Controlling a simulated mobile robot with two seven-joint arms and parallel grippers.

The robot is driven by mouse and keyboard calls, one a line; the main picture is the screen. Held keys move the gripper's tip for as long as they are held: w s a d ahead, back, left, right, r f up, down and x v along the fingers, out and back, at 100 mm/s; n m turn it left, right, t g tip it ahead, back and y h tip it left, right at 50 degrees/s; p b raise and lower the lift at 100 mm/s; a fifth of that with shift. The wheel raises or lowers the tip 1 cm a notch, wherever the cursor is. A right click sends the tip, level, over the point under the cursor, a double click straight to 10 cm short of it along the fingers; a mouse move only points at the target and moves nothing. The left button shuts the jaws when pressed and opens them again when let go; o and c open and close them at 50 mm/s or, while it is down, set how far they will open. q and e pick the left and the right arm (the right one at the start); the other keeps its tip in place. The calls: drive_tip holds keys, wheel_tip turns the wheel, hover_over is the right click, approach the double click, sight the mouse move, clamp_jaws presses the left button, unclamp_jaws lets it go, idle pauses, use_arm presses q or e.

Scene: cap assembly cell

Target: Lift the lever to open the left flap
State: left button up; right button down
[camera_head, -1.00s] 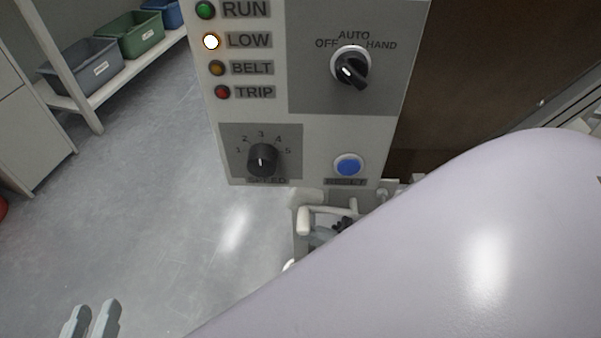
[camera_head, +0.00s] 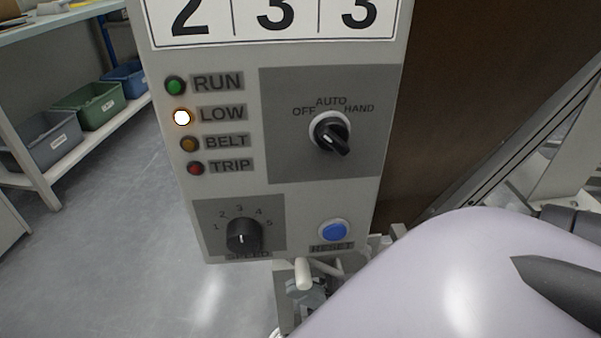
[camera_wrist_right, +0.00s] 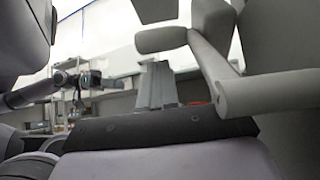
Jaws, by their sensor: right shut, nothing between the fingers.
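A pale lever with a rounded grip (camera_head: 303,274) sits just below the control panel in the head view, partly covered by my right arm. In the right wrist view the pale bars of the lever (camera_wrist_right: 208,62) cross the upper right, with a rounded grip at their left end. My right gripper (camera_wrist_right: 157,72) shows there as shut, empty grey fingers, just below that grip; I cannot tell whether they touch. In the head view its fingers are mostly hidden beside the lever. I cannot make out the left flap.
The control panel (camera_head: 225,185) with lamps, a selector switch (camera_head: 331,134), a speed knob (camera_head: 243,236) and a blue reset button (camera_head: 333,231) hangs close above the lever. Shelves with bins (camera_head: 90,106) stand at the left. The floor (camera_head: 120,240) there is clear.

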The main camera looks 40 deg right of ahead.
drive_tip(key=shift+r, duration=0.1)
drive_tip(key=shift+d, duration=0.1)
idle(0.5)
drive_tip(key=v, duration=0.7)
idle(0.6)
